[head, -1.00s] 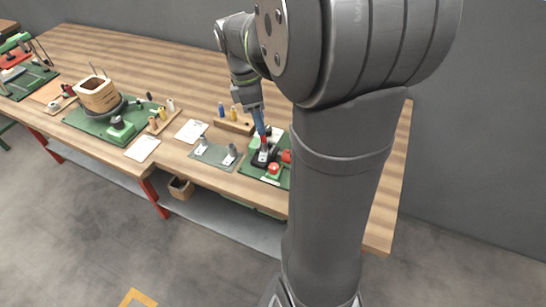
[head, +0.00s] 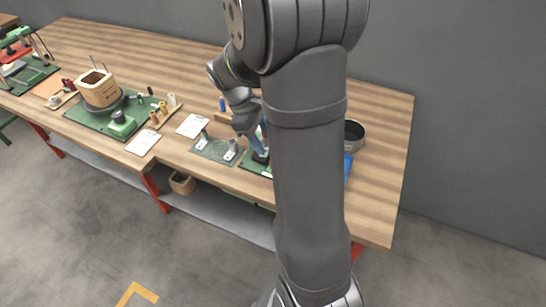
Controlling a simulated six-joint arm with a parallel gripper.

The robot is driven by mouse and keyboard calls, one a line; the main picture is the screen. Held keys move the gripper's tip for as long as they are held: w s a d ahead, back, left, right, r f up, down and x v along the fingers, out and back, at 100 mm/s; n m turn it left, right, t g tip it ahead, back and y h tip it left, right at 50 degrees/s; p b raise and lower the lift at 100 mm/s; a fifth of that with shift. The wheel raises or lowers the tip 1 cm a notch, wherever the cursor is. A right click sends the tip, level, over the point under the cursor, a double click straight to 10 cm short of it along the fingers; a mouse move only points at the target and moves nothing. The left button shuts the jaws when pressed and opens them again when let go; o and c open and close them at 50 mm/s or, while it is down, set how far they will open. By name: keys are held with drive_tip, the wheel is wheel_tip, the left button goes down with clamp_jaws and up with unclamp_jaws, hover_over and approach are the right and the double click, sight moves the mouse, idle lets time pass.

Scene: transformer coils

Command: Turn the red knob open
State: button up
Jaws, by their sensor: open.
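The red knob does not show now; my own arm stands in front of the part of the bench where red showed earlier. A strip of the green mat (head: 250,166) shows left of my arm, with a dark part on it. My gripper (head: 261,147) is small and partly hidden at the left edge of my arm, pointing down above this mat. It is open. I cannot tell whether it touches anything there.
A grey plate with two metal posts (head: 215,150) lies just left of my gripper. A coil on a green base (head: 100,92) and white sheets (head: 143,142) are further left. A dark round bowl (head: 354,134) and a blue item (head: 348,165) are right of my arm.

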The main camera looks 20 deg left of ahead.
drive_tip(key=x, duration=0.8)
drive_tip(key=shift+c, duration=0.2)
